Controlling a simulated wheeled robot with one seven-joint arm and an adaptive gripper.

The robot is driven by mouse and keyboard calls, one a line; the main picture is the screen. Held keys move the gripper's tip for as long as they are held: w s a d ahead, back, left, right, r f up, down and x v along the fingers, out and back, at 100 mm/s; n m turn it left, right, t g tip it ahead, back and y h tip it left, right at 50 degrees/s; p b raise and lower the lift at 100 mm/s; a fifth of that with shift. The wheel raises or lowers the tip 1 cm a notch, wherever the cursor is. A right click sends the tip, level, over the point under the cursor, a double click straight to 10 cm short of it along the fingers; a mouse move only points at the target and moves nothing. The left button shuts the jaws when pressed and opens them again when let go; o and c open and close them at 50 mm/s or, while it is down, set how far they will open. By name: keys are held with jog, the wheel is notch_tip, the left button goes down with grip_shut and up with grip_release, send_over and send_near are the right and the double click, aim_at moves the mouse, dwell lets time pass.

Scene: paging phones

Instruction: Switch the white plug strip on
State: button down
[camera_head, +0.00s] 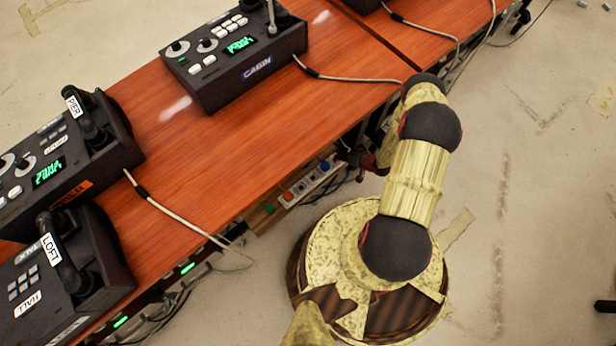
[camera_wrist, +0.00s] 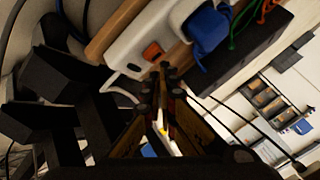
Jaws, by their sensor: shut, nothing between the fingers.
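The white plug strip (camera_head: 309,183) is fixed low beside the table's near edge, at the center of the head view. In the wrist view the strip (camera_wrist: 130,45) fills the upper middle, with an orange rocker switch (camera_wrist: 153,52) near its lower end and a blue plug (camera_wrist: 208,28) farther along. My gripper (camera_wrist: 164,72) is shut and empty. Its fingertips are just below the switch in the wrist view; I cannot tell whether they touch it. The switch's position cannot be made out. In the head view my gripper (camera_head: 354,157) is partly hidden beside the strip.
The wooden table (camera_head: 250,135) carries several dark paging phones, among them CABIN (camera_head: 235,60), PIER (camera_head: 65,150) and LOFT (camera_head: 60,270). Grey cables (camera_head: 165,215) hang over the table edge. Green and orange cords show by the blue plug. Open floor (camera_head: 540,180) lies to the right.

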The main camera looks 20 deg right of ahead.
dwell(0.3)
jog(key=shift+f, duration=0.6)
dwell(0.4)
jog(key=shift+r, duration=0.1)
jog(key=shift+r+p, duration=0.3)
jog(key=shift+r, duration=0.25)
notch_tip(320, 180, up, 6)
jog(key=p, duration=0.4)
dwell(0.4)
jog(key=shift+s, duration=0.1)
dwell(0.4)
